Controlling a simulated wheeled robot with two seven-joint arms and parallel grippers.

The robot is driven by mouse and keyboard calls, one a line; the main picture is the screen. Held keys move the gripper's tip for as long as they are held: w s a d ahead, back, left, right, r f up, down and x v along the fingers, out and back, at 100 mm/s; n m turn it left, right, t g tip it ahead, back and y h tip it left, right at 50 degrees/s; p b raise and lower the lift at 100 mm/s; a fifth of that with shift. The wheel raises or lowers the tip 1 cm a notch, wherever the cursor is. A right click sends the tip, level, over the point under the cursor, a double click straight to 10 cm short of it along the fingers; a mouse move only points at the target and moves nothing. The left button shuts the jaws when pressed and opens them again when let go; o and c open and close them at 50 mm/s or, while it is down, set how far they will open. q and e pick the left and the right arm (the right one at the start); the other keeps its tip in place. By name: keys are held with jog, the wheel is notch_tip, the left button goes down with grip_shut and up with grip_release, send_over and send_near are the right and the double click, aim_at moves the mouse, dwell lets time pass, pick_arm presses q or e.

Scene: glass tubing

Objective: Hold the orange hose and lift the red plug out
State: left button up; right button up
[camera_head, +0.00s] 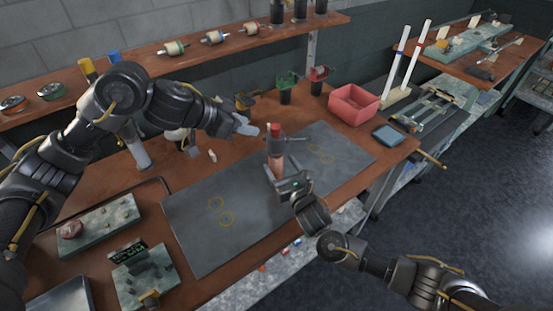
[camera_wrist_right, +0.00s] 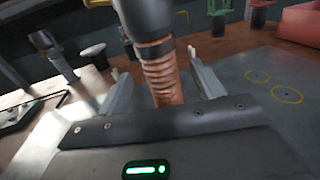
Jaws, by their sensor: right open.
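The orange hose (camera_head: 277,163) stands upright on the grey mat, with a dark collar around its top. The red plug (camera_head: 275,130) shows at the top of the collar. In the right wrist view the ribbed orange hose (camera_wrist_right: 163,80) stands between the two fingers of my right gripper (camera_wrist_right: 160,85), which is open with a gap visible beside the hose. The plug is cut off at the top of that view. My left gripper (camera_head: 246,128) is to the left of the plug, at about its height, and looks apart from it. Its finger gap is unclear.
The grey mat (camera_head: 190,220) with yellow rings lies on the brown bench. A pink bin (camera_head: 353,104) and a blue pad (camera_head: 388,135) are at the right. Green and red clamps stand behind. Trays with parts lie at the front left. The mat's left half is clear.

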aim_at(279, 163)
jog(key=shift+x, duration=2.25)
